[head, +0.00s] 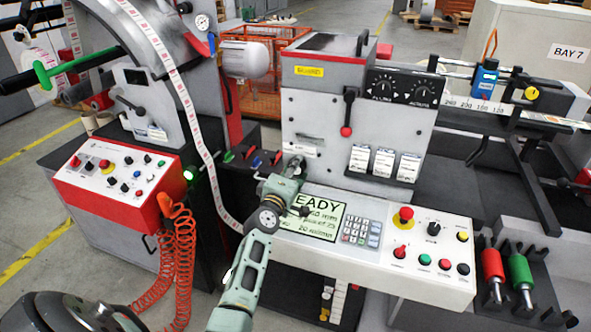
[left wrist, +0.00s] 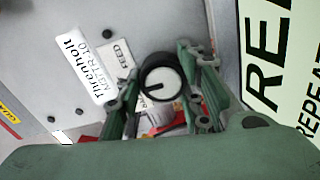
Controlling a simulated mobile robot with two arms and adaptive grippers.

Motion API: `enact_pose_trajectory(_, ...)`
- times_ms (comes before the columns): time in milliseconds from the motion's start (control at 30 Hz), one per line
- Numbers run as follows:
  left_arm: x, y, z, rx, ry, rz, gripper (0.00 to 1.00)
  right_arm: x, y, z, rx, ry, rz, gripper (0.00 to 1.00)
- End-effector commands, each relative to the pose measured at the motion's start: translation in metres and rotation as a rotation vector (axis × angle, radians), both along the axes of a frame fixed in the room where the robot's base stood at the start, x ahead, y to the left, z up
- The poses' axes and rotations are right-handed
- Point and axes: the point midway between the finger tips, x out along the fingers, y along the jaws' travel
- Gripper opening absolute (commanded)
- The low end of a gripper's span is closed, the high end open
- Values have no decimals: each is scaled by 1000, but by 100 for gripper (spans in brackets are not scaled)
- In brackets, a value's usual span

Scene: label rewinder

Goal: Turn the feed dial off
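In the head view my left gripper (head: 289,172) is at the machine's grey front panel, just above the READY screen (head: 313,215), and hides the dial. My right gripper is not in view.
A console with a keypad (head: 360,230) and a red stop button (head: 404,217) lies right of the gripper. A black lever with a red knob (head: 347,130) hangs above. The label web (head: 207,165) runs down at left, near a red control box (head: 118,180).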

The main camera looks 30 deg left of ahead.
Motion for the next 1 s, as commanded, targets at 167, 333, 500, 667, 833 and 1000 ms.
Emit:
enact_pose_trajectory(167, 0, 3, 5, 4, -8, 5, 50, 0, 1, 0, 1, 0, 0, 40)
enact_pose_trajectory(333, 0, 2, 3, 3, -5, 4, 51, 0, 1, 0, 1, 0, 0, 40)
enact_pose_trajectory(500, -1, 1, 2, 3, -3, 2, 51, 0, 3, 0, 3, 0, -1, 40)
enact_pose_trajectory(667, -13, -3, 1, 2, -3, 0, 51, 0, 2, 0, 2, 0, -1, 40)
enact_pose_trajectory(833, -44, -10, 0, 1, -1, 3, 51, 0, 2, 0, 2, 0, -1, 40)
enact_pose_trajectory(1000, -79, -17, 0, 2, -1, 4, 51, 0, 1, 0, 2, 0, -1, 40)
